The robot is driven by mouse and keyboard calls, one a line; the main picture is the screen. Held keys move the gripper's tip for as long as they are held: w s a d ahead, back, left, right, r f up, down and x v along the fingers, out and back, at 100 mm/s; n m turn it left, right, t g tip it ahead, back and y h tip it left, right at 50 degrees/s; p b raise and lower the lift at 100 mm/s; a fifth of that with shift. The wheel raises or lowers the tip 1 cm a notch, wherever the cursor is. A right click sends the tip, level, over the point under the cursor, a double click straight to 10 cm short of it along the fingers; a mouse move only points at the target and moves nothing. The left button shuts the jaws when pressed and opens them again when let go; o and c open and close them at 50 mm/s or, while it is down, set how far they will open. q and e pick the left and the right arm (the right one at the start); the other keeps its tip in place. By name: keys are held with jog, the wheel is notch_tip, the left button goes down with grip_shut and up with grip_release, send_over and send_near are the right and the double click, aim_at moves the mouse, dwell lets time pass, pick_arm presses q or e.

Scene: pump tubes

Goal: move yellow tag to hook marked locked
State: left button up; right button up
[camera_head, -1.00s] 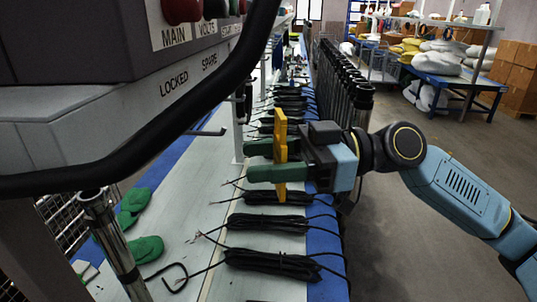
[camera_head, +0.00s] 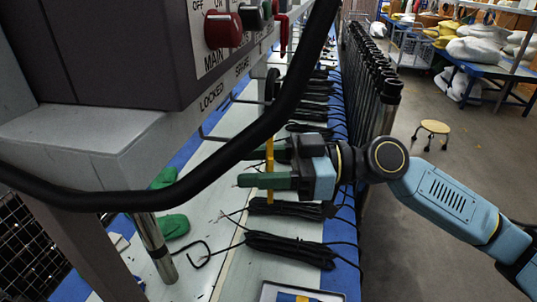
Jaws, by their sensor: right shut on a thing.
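The yellow tag (camera_head: 270,157) is a thin upright strip, seen nearly edge-on. My right gripper (camera_head: 258,167) has its green fingers shut on it and holds it above the bench. The LOCKED label (camera_head: 212,97) is on the grey control box's lower edge, with a thin dark hook (camera_head: 213,138) below it. The tag is to the right of this hook and apart from it. The SPARE label is further along the same edge. My left gripper is not in view.
A thick black bar (camera_head: 240,145) curves in front of the box, close to the tag. Black cable bundles (camera_head: 290,248) lie along the bench. Green gloves (camera_head: 173,226) lie at left. A row of dark tubes stands behind my gripper; a stool (camera_head: 434,128) is on the floor.

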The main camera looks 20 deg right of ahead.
jog(key=w+a, duration=0.1)
jog(key=a+f, duration=0.1)
jog(key=w+a+p, duration=0.1)
jog(key=a, duration=0.1)
jog(key=shift+w+f, duration=0.2)
jog(key=shift+w, duration=0.15)
dwell(0.3)
dwell(0.6)
jog(key=o, duration=1)
jog(key=shift+o, duration=0.2)
